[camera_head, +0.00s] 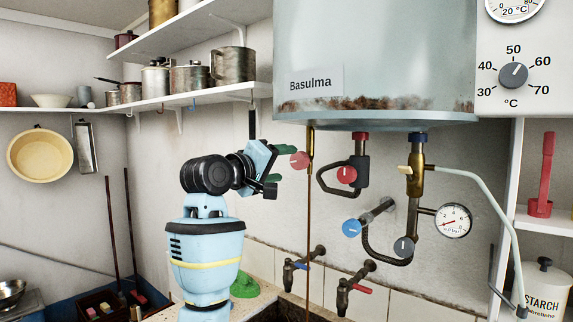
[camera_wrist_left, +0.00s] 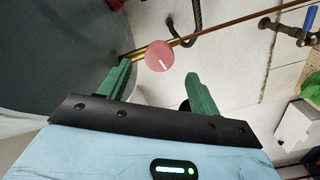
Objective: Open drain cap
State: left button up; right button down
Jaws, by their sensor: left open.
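A round pink-red cap (camera_head: 299,160) with a white mark sits on a thin brass fitting under the boiler's left side; it looks like the drain cap. My left gripper (camera_head: 280,164) is just left of it, its green fingers pointing towards it. In the left wrist view the cap (camera_wrist_left: 159,56) appears in the gap between the open fingers (camera_wrist_left: 159,72), slightly beyond the tips. The fingers are apart from each other and hold nothing; I cannot tell how far off the cap is. My right gripper is not in view.
The boiler (camera_head: 375,60) hangs above. A red knob (camera_head: 346,175), a blue knob (camera_head: 352,228), a grey knob (camera_head: 403,247) and a gauge (camera_head: 454,220) are to the right. A brown pipe (camera_head: 308,215) runs down below the cap. Two taps are lower down. A pot shelf (camera_head: 205,97) is at left.

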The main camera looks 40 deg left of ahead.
pick_arm(q)
jog(key=shift+f, duration=0.1)
dwell(0.5)
jog(key=s+d+f+m+g, duration=0.1)
jog(key=d+f+m+g, duration=0.15)
jog(key=f, duration=1.25)
jog(key=s+d+f+m+g, duration=0.1)
jog(key=d+f+m+g, duration=0.2)
jog(key=f, duration=1.1)
jog(key=s+d+f+m+g+y, duration=0.1)
jog(key=s+d+f+g, duration=0.15)
jog(key=s+f, duration=0.5)
jog(key=s+d+f+m+g, duration=0.1)
jog(key=s+d+f+g, duration=0.2)
jog(key=f, duration=0.7)
jog(key=s+d+f+m+g, duration=0.2)
jog(key=s+f, duration=0.2)
jog(key=s, duration=0.6)
jog(key=s+d+f+m+g, duration=0.15)
jog(key=s+f, duration=0.25)
jog(key=s, duration=0.5)
jog(key=s+d+f+m+g, duration=0.1)
jog(key=s+d+f, duration=0.25)
jog(key=s, duration=0.65)
jog(key=w+d+f+t+h, duration=0.1)
jog(key=w+f+t, duration=0.4)
jog(key=f, duration=0.6)
jog(key=shift+w+d+m+t+h, duration=0.35)
jog(key=shift+d+t, duration=0.2)
jog(key=shift+t, duration=0.5)
